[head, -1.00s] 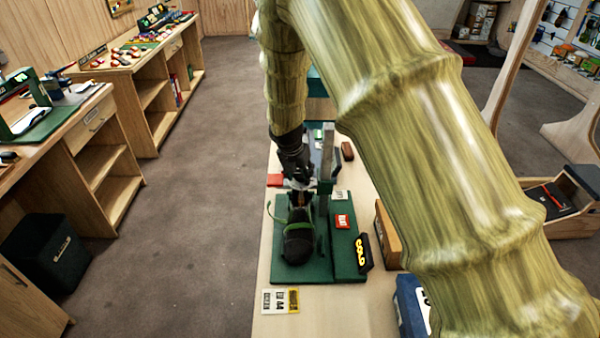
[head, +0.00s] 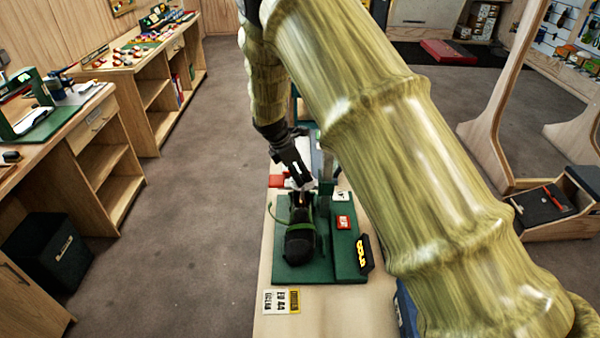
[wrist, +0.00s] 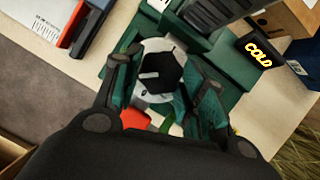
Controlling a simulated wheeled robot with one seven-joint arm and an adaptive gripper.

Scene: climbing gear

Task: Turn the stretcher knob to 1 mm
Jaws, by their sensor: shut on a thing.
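The stretcher stands on a dark green base (head: 346,268) on the light wooden bench. A black climbing shoe (head: 299,238) with a green strap lies on it. My gripper (head: 303,183) is at the far end of the shoe, tilted down to the right. In the wrist view, the stretcher knob (wrist: 160,72), a black faceted grip over a white disc, sits between the two fingers of my gripper (wrist: 160,85), which are shut on it. Any scale marks on the knob are too small to read, so I cannot tell its setting.
Printed cards (head: 281,300) lie at the near edge. My arm covers the bench's right side. Open floor (head: 200,220) lies to the left.

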